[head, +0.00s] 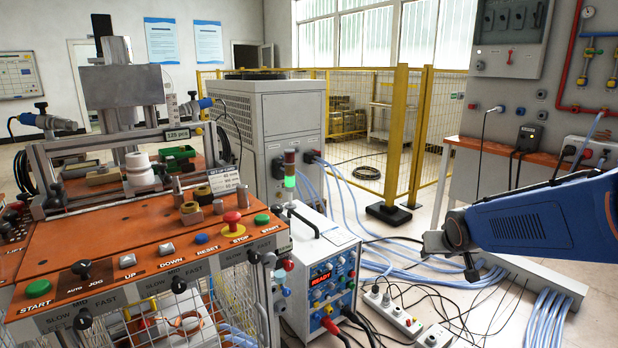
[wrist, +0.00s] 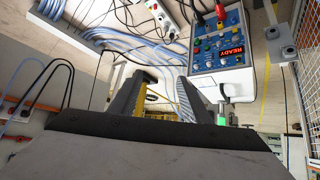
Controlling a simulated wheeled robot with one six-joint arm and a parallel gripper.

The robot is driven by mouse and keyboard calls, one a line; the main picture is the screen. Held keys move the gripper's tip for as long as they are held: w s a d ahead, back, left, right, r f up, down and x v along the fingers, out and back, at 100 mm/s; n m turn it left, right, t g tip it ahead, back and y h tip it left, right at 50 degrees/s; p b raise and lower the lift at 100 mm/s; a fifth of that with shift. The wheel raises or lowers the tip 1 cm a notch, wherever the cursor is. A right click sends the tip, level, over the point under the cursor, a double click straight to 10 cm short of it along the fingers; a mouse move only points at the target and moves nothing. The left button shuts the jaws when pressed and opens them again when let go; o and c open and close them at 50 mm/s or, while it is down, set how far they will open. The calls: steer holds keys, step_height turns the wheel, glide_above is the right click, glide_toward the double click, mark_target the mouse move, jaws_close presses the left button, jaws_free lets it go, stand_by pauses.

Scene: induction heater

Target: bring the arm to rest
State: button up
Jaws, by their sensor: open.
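My arm (head: 530,220) reaches in from the right edge of the head view. Its blue link lies roughly level over the floor, with a grey end at its left. My gripper (wrist: 168,82) shows in the wrist view with its two dark fingers apart. Nothing is between them. Cables and floor show beyond the fingers. In the head view I cannot make out the fingers clearly. My arm's end is right of the induction heater's power unit (head: 322,275), with a gap between them in the picture. The unit's red display reads READY, and it also shows in the wrist view (wrist: 218,42).
The orange-topped workstation (head: 120,245) with buttons stands at left, and a green-lit signal tower (head: 290,175) rises beside it. Blue hoses and a power strip (head: 393,312) lie on the floor. A yellow fence (head: 415,140) and grey cabinet (head: 290,130) stand behind.

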steer(key=s+a+g, duration=0.2)
steer(key=s+a, duration=0.1)
steer(key=s, duration=1.2)
steer(key=s+a+n+g+y, duration=0.1)
steer(key=s+a, duration=0.2)
steer(key=s, duration=1.3)
steer(key=shift+s+f+g+y, duration=0.15)
steer(key=shift+g+y, duration=0.15)
steer(key=shift+g, duration=0.1)
